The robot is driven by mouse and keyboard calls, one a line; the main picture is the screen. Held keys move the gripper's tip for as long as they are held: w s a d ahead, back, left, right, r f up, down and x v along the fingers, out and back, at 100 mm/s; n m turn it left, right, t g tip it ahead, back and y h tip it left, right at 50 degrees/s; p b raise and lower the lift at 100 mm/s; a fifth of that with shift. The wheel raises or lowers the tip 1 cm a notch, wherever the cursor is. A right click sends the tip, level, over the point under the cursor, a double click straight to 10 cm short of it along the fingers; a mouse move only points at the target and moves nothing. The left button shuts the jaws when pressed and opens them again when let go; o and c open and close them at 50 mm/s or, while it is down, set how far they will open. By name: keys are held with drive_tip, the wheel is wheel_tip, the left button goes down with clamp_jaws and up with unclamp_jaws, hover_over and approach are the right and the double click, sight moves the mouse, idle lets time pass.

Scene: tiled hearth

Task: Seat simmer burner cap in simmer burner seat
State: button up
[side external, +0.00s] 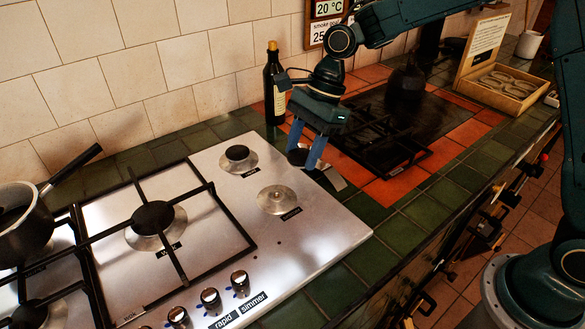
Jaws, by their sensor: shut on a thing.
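My gripper (304,156) points down with its two blue fingers shut on a small dark round cap (297,157), the simmer burner cap. The cap is held in the air, and the fingers partly hide it. The bare metal burner seat (277,200) is on the right part of the steel hob, below and slightly left of the cap in the picture. It is a round silver disc with no cap on it and a small dark label beside it, too small to read surely. Cap and seat are apart.
Capped burners (238,154) and (153,218) are on the hob (215,250), the latter under a black grate. A pan (22,225) stands left. A dark bottle (274,90) stands behind my gripper. A black grate (380,135) lies right, and a wooden box (500,80) farther right.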

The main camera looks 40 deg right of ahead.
hover_over(274, 197)
drive_tip(key=d, duration=0.1)
wheel_tip(274, 197, down, 7)
drive_tip(key=shift+d+r, duration=0.15)
drive_tip(key=shift+r, duration=0.05)
drive_tip(key=shift+f, duration=0.2)
drive_tip(key=shift+f, duration=2.85)
drive_tip(key=shift+f, duration=0.9)
drive_tip(key=o, duration=1.1)
